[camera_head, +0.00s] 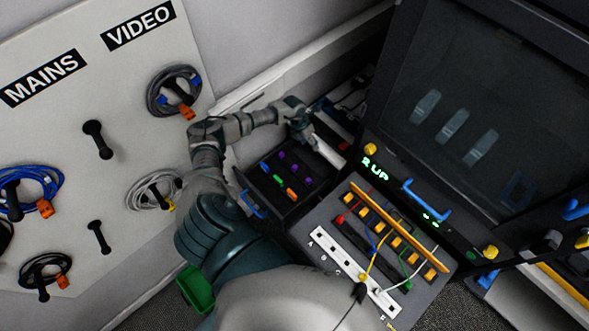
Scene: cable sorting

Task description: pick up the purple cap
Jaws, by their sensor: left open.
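Several small purple caps sit in the dark open drawer (290,208): one purple cap (282,155) at the back, another (294,168) in the middle and a third (304,179) towards the right. Green and orange caps (291,194) lie in front of them. My left gripper (318,146) is above the back right part of the drawer, pointing down and right. My right gripper is not in view.
A panel with a white power strip (335,260), a yellow bar (402,228) and coloured cables is right of the drawer. A dark cabinet (480,110) stands behind it. The left wall board (60,135) carries hanging cables. A green bin (196,288) is at the lower left.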

